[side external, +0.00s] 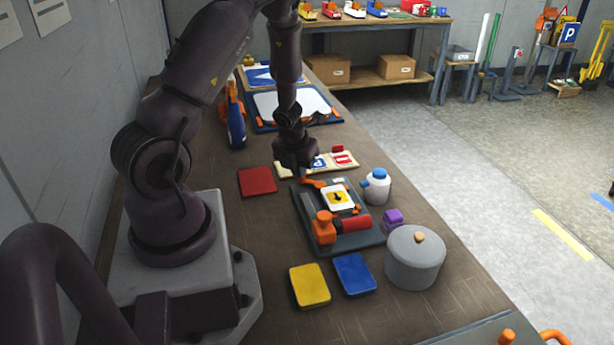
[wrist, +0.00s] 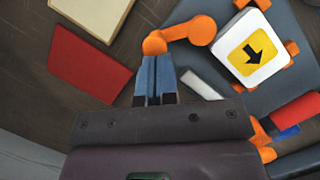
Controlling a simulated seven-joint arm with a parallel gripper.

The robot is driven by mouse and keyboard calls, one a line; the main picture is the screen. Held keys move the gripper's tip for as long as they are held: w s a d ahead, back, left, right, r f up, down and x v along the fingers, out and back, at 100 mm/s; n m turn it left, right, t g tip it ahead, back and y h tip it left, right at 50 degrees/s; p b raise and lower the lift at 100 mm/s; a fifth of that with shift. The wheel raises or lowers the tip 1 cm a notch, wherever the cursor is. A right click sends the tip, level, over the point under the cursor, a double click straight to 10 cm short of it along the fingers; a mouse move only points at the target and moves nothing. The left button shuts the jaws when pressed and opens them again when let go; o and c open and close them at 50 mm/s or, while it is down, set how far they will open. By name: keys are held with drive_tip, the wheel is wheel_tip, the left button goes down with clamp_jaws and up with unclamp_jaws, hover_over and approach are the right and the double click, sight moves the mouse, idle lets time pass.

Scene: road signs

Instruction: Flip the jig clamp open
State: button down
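The jig (side external: 308,209) is a dark blue-grey plate on the bench. It bears a white tile (side external: 338,198) with a yellow sign and black arrow, also in the wrist view (wrist: 252,48). An orange clamp arm (side external: 314,184) lies at the plate's far left. In the wrist view this arm (wrist: 178,36) has a round knob beside the tile's left corner. My gripper (wrist: 155,62) has its blue fingers together, tips at the arm's left end. I cannot tell whether they touch or pinch it. In the side view my gripper (side external: 298,166) hangs over that end, its fingertips hard to see.
An orange tool with a red handle (side external: 355,224) lies at the jig's near side. A red pad (side external: 257,181) lies left; yellow (side external: 309,285) and blue (side external: 354,274) pads lie in front. A white bottle (side external: 377,188), purple block (side external: 393,219) and grey pot (side external: 415,258) stand right.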

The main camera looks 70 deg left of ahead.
drive_tip(key=shift+w+a+f+m, duration=0.1)
drive_tip(key=shift+a+m, duration=0.2)
drive_tip(key=shift+a, duration=0.15)
drive_tip(key=shift+w+a+m+h, duration=0.2)
drive_tip(key=shift+a+m+h, duration=0.15)
drive_tip(key=shift+m, duration=0.65)
drive_tip(key=shift+a+m+t, duration=0.2)
drive_tip(key=shift+m+t, duration=0.1)
drive_tip(key=shift+m, duration=0.1)
drive_tip(key=shift+s, duration=0.1)
drive_tip(key=shift+s+d+r, duration=0.25)
drive_tip(key=shift+s+d, duration=0.3)
drive_tip(key=shift+d, duration=0.05)
drive_tip(key=shift+s+d+r, duration=0.2)
drive_tip(key=shift+s+d, duration=0.35)
drive_tip(key=shift+s+d+r, duration=0.15)
drive_tip(key=shift+s+r, duration=0.05)
drive_tip(key=shift+r, duration=0.15)
drive_tip(key=v, duration=0.9)
drive_tip(key=shift+d+r, duration=0.2)
drive_tip(key=shift+r, duration=0.05)
drive_tip(key=shift+w, duration=0.15)
